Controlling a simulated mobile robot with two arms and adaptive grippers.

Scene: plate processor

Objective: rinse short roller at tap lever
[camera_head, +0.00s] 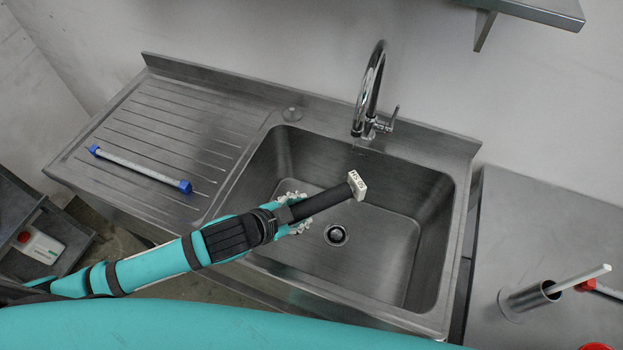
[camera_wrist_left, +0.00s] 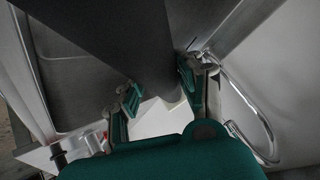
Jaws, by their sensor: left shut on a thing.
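The short roller (camera_head: 322,203) is a dark cylinder with a white, lettered end piece (camera_head: 357,186). My left gripper (camera_head: 294,212) is shut on it over the sink basin (camera_head: 415,240). The lettered end points right and slightly up toward the tap. In the left wrist view the dark roller (camera_wrist_left: 125,40) lies between the fingers of my left gripper (camera_wrist_left: 160,92). The chrome tap (camera_head: 370,85) stands behind the basin, with its lever (camera_head: 392,120) on the right. No water is visible. The tap also shows in the left wrist view (camera_wrist_left: 262,115). My right gripper is out of view.
A long pale roller (camera_head: 140,170) with blue ends lies on the ribbed drainboard (camera_head: 190,120). The drain (camera_head: 337,235) is clear. A metal side table (camera_head: 545,235) holds a metal cup (camera_head: 525,300) with a white rod. A shelf (camera_head: 540,8) overhangs top right.

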